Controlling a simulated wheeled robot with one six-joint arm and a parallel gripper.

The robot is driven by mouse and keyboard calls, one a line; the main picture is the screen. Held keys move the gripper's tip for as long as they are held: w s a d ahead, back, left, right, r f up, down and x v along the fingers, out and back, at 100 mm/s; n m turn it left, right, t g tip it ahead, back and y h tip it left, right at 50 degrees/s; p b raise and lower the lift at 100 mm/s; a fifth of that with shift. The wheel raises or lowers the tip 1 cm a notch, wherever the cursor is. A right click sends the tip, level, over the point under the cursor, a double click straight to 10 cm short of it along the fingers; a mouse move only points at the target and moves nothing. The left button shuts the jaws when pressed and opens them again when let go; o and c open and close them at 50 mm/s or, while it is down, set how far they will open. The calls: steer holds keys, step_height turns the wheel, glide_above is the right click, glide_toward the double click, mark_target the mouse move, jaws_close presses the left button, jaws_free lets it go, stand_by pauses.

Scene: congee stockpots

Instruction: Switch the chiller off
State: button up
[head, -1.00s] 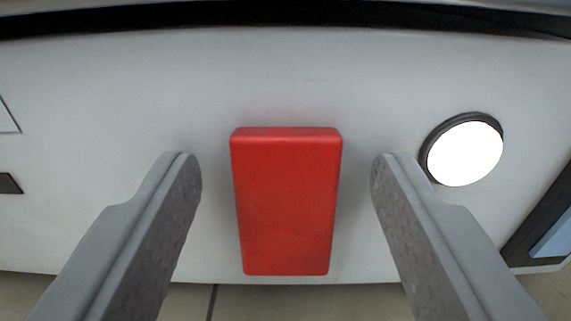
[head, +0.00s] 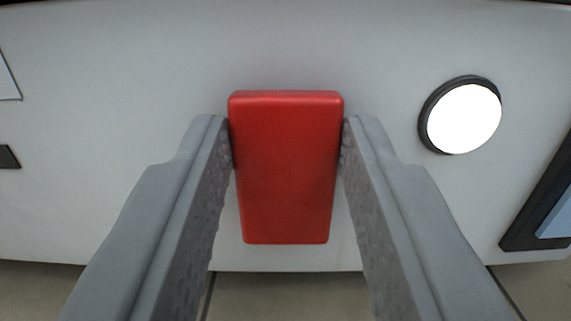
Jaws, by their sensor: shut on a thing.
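A red block-shaped switch handle (head: 286,170) stands out from the white panel of the chiller (head: 180,60) in the middle of the head view. It is longer up and down than across. My gripper (head: 287,135) is shut on the red handle, one finger against its left side and one against its right side near the top. Where the handle joins the panel is hidden behind its own front.
A round lit white lamp (head: 464,118) with a dark rim is on the panel to the right. A dark-framed display (head: 550,215) is cut off at the right edge. Tiled floor (head: 285,295) shows below the panel.

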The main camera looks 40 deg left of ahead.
steer(key=o, duration=1)
steer(key=shift+r, duration=0.15)
steer(key=shift+w+g+h, duration=0.1)
steer(key=shift+g+h, duration=0.2)
steer(key=shift+g, duration=0.1)
steer(key=shift+s+d, duration=0.1)
steer(key=shift+s, duration=0.1)
steer(key=v, duration=1.7)
steer(key=w+r+h, duration=0.1)
steer(key=w+r, duration=0.3)
steer(key=r, duration=0.5)
steer(key=w+d+r+h, duration=0.1)
steer(key=w+r, duration=0.4)
steer(key=r, duration=0.5)
steer(key=w+d+r+n+h, duration=0.1)
steer(key=w+r, duration=0.4)
steer(key=r, duration=0.5)
steer(key=shift+w+r+h, duration=0.1)
steer(key=shift+h, duration=0.2)
